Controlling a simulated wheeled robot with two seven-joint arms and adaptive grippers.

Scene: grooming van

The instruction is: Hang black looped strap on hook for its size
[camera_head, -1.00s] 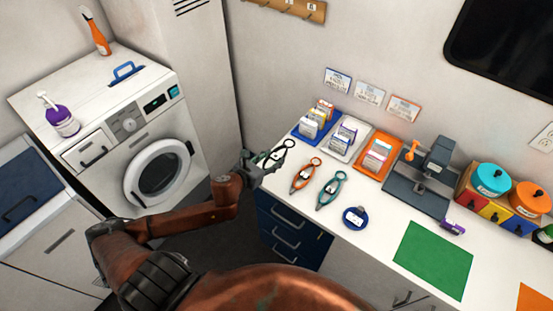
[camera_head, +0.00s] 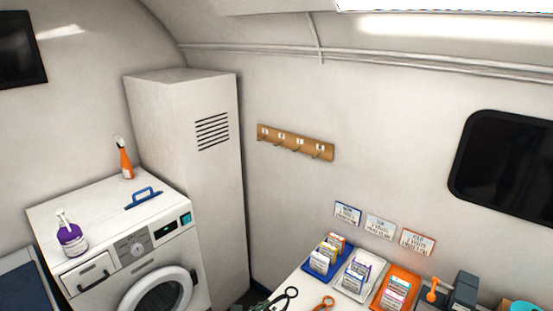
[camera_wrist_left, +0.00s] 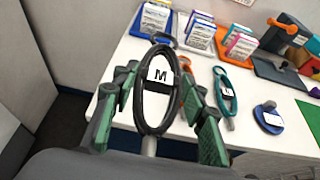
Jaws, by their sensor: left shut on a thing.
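The black looped strap (camera_wrist_left: 143,103) with a white tag marked M stands between the fingers of my left gripper (camera_wrist_left: 161,88) in the left wrist view. The gripper is shut on it, above the counter's near-left edge. In the head view only the top of the strap (camera_head: 291,293) shows at the bottom edge. A wooden hook rail (camera_head: 296,143) with several hooks and small white labels hangs on the back wall, well above the strap. The labels are too small to read. My right gripper is out of view.
A teal strap (camera_wrist_left: 224,92) and a blue round item (camera_wrist_left: 268,117) lie on the white counter (camera_wrist_left: 246,138). Card trays (camera_head: 352,287) stand behind, below wall signs (camera_head: 380,227). A tall cabinet (camera_head: 188,150) and a washer (camera_head: 118,247) stand left. The wall around the rail is clear.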

